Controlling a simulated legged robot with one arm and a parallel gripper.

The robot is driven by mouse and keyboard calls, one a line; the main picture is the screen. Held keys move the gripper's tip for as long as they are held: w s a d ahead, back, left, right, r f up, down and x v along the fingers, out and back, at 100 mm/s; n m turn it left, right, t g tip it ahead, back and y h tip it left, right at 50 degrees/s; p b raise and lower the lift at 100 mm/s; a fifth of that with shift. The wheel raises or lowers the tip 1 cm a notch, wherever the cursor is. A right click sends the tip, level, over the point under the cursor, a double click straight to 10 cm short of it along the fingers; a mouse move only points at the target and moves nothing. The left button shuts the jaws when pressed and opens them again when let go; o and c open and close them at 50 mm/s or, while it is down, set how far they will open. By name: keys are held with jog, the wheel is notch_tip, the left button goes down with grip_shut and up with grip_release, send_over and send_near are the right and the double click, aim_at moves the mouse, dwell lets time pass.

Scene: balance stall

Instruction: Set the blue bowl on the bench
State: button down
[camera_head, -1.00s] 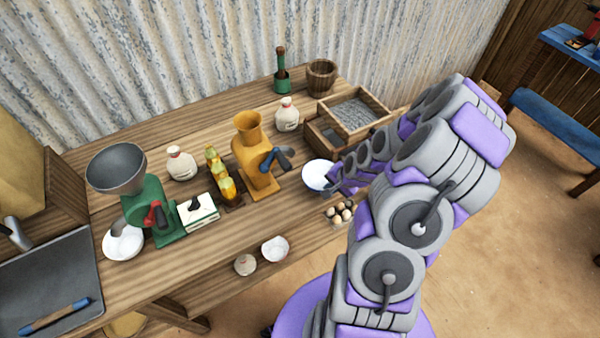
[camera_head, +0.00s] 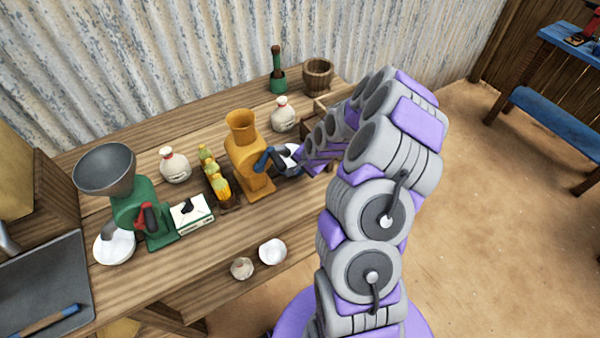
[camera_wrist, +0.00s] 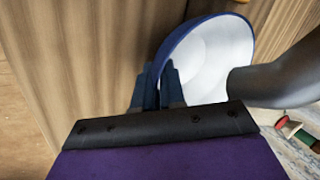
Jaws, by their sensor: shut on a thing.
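The blue bowl (camera_wrist: 205,62), white inside with a blue outer wall, fills the top middle of the wrist view. My gripper (camera_wrist: 160,85) is shut on its rim, one finger on each side of the wall. In the head view the bowl (camera_head: 291,156) shows only partly, between the yellow grinder and my arm. The fingertips are hidden there. The wooden bench (camera_head: 160,290) lies below. I cannot tell whether the bowl touches the bench top.
The yellow grinder (camera_head: 243,155) with its blue handle stands close left of the bowl. A green grinder (camera_head: 140,210), corn cobs (camera_head: 215,175), a carton (camera_head: 191,213) and sacks crowd the bench.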

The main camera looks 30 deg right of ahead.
jog(key=shift+a+f, duration=0.2)
jog(key=shift+f, duration=0.55)
jog(key=shift+a, duration=0.4)
jog(key=c, duration=1.5)
grip_release()
jog(key=shift+d, duration=0.35)
jog(key=shift+a+f, duration=0.1)
jog(key=p+v, duration=0.2)
jog(key=v, duration=1)
jog(key=shift+s, duration=0.15)
